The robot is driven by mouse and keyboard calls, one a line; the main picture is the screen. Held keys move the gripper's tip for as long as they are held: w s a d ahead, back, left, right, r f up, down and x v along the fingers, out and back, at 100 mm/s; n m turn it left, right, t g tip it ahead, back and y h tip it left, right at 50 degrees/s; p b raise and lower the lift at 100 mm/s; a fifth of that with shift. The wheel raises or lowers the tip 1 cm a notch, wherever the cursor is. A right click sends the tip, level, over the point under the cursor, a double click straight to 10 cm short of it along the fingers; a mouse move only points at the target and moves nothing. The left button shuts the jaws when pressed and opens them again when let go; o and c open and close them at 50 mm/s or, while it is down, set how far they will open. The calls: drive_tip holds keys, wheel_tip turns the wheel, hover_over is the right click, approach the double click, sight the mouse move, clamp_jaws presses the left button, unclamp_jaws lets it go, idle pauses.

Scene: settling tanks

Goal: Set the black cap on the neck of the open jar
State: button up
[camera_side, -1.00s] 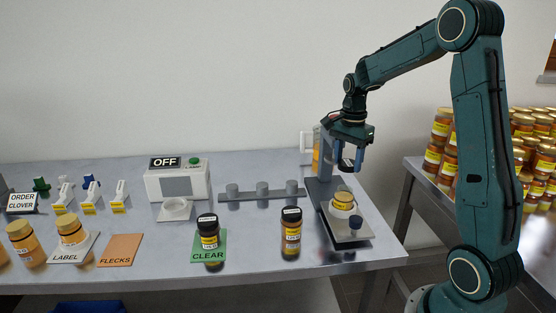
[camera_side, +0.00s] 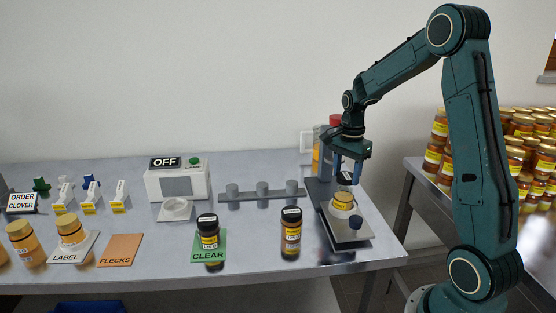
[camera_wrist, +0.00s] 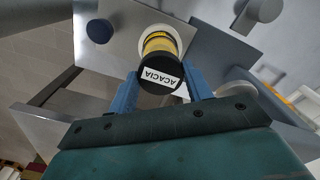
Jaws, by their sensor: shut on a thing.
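My gripper (camera_side: 347,175) is shut on the black cap (camera_side: 345,180), whose white top label reads ACACIA in the wrist view (camera_wrist: 161,77). One blue finger is on each side of the cap. The open jar (camera_side: 342,198), amber with a yellow label, stands upright in a pale round holder on the metal plate at the right end of the bench. The cap is just above the jar's neck; the wrist view shows the jar (camera_wrist: 160,43) partly behind it. The cap hides the neck there, and I cannot tell whether they touch.
A grey column (camera_side: 325,158) stands close behind the jar, and a dark blue knob (camera_side: 355,222) is on the plate's front. A black-capped jar (camera_side: 291,232) stands to the left, another on the green CLEAR card (camera_side: 222,236). A grey rack (camera_side: 262,192) lies further back.

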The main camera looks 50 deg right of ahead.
drive_tip(key=shift+f, duration=1.05)
drive_tip(key=shift+f, duration=0.5)
idle(1.7)
drive_tip(key=o, duration=1.3)
drive_tip(key=shift+r, duration=0.1)
drive_tip(key=shift+r, duration=3.4)
